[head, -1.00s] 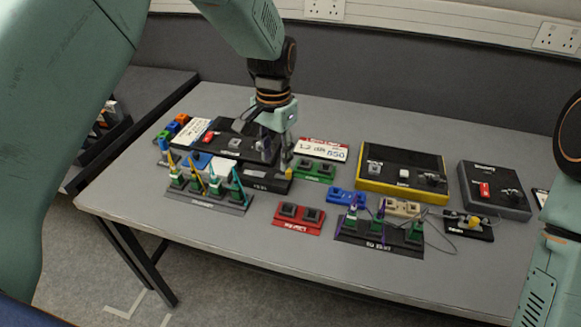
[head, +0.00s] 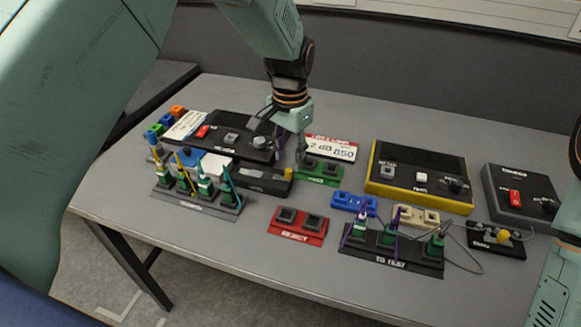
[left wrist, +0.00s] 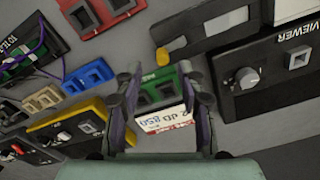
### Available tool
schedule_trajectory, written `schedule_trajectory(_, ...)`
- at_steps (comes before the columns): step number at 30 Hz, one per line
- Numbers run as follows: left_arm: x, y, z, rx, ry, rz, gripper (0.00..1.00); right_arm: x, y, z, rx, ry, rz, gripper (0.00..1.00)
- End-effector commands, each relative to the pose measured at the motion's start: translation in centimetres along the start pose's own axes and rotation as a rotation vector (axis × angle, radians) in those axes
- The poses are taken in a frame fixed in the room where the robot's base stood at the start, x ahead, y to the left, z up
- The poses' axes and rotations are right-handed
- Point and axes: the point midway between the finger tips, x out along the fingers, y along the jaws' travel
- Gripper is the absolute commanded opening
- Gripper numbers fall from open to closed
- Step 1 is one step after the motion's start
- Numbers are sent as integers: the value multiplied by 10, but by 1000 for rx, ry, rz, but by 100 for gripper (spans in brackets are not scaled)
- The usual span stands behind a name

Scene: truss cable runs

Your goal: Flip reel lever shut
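The likely reel is a long low black box (head: 262,182) with a yellow piece (head: 289,174) at its right end. In the left wrist view, the black box (left wrist: 222,45) has a pale slot and the yellow piece (left wrist: 163,57) at one end. I cannot tell the lever's position. My left gripper (head: 301,160) points down just right of the yellow piece, near the green PASS holder. In the left wrist view, my left gripper (left wrist: 159,78) has its fingers apart with nothing held. My right gripper is outside the head view.
The green holder (head: 320,171) and a white label card (head: 330,148) lie by my left gripper. The black viewer box (head: 228,136) is behind the reel. A rack of coloured plugs (head: 197,204) stands in front. A red REJECT holder (head: 298,225) and yellow-edged box (head: 420,176) lie rightward.

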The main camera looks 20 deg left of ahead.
Motion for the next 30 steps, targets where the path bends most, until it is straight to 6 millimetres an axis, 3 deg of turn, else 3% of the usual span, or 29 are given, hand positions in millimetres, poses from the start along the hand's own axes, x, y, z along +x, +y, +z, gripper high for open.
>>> schedule_trajectory(3, 21, 0, 1, 0, -2, 2, 39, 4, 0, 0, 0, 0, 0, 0)
schedule_trajectory(8, 37, 0, 0, -1, 0, 1, 39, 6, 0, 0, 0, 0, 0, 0)
schedule_trajectory(19, 42, -1, -2, -1, 1, 1, 39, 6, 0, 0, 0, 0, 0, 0)
schedule_trajectory(30, 42, -2, -3, -1, 1, 0, 9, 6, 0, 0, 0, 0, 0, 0)
